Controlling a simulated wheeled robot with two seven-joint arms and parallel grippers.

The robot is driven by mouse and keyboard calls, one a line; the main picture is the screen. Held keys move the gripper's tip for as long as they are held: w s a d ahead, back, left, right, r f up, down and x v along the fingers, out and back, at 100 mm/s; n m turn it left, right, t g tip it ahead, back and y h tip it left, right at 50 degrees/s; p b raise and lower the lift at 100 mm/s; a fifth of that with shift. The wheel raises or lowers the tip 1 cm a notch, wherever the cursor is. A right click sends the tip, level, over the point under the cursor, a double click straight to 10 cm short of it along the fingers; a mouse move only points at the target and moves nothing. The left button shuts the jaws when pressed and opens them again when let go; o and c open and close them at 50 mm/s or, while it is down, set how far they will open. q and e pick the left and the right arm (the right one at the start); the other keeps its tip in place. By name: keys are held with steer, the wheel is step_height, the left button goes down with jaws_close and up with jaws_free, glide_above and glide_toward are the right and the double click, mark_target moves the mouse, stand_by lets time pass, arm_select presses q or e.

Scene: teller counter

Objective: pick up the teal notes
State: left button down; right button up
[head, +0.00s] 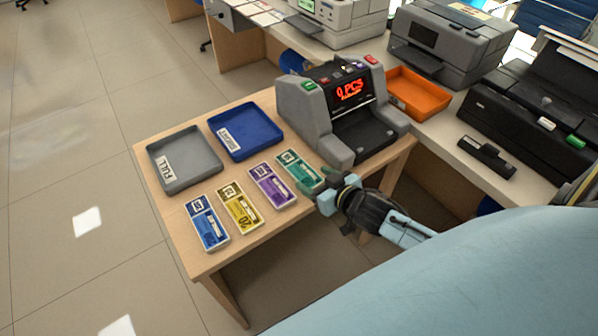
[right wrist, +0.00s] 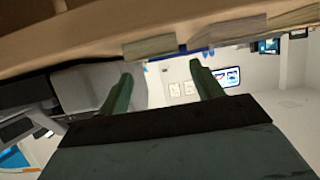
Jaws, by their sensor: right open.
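The teal notes (head: 300,169) lie flat on the wooden table, the rightmost in a row of banded note bundles. My right gripper (head: 325,186) is open and empty, with its dark green fingertips close to the near right end of the teal notes. I cannot tell from the head view whether they touch. In the right wrist view the two fingers (right wrist: 163,86) stand wide apart with nothing between them. Note bundles show edge-on along the table there, one (right wrist: 150,47) near the fingers, its colour unclear. My left gripper is not in view.
Purple (head: 272,185), yellow (head: 239,207) and blue (head: 208,222) notes lie left of the teal ones. A grey tray (head: 184,183) and a blue tray (head: 245,153) sit behind. The note counter (head: 335,105) stands close on the right. An orange tray (head: 418,108) is beyond it.

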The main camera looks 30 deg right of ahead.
mark_target(301, 170)
steer(key=shift+x, duration=0.9)
steer(key=x, duration=0.2)
steer(key=b+x, duration=0.1)
steer(key=x, duration=0.1)
steer(key=shift+w+d, duration=0.15)
steer(key=shift+w+f, duration=0.15)
steer(key=shift+w, duration=0.15)
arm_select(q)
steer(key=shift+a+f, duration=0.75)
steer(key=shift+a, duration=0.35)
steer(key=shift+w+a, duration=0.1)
arm_select(e)
steer(key=c, duration=0.8)
